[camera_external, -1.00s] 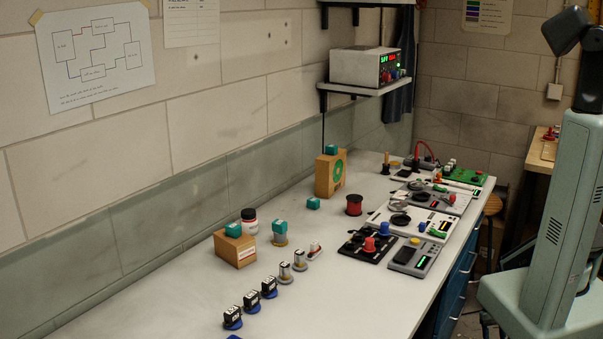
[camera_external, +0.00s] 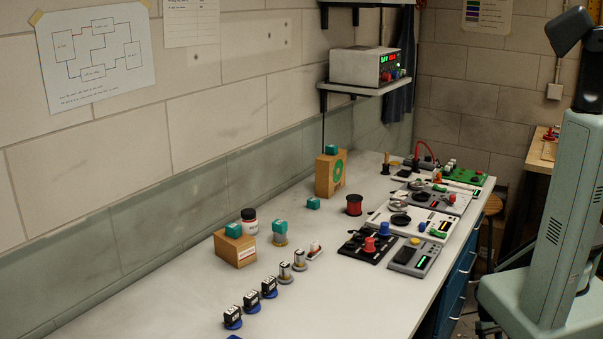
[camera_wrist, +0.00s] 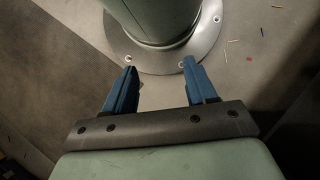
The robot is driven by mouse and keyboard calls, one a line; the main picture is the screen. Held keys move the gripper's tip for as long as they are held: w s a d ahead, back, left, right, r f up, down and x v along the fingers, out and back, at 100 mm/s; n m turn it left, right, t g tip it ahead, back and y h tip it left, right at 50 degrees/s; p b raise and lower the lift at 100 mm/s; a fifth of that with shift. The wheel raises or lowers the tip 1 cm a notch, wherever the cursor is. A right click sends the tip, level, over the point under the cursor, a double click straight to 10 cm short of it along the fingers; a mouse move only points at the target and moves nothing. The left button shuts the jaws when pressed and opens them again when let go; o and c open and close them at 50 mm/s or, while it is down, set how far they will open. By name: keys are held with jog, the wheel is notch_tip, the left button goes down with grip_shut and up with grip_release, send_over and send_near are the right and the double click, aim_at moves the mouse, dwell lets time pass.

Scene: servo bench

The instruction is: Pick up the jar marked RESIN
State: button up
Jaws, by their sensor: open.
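A white jar with a black lid (camera_external: 249,225) stands behind the wooden block near the wall in the external view; its label is too small to read. The gripper is not clearly visible in the external view.
A wooden block (camera_external: 235,250) with a teal cube on top stands left of the white jar. Several dark blocks on blue discs (camera_external: 251,302) line the front. Boards and a red spool (camera_external: 354,205) fill the right side. The left bench (camera_external: 150,305) is clear.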

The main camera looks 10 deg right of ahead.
jog(key=o, duration=0.6)
jog(key=shift+w, duration=0.1)
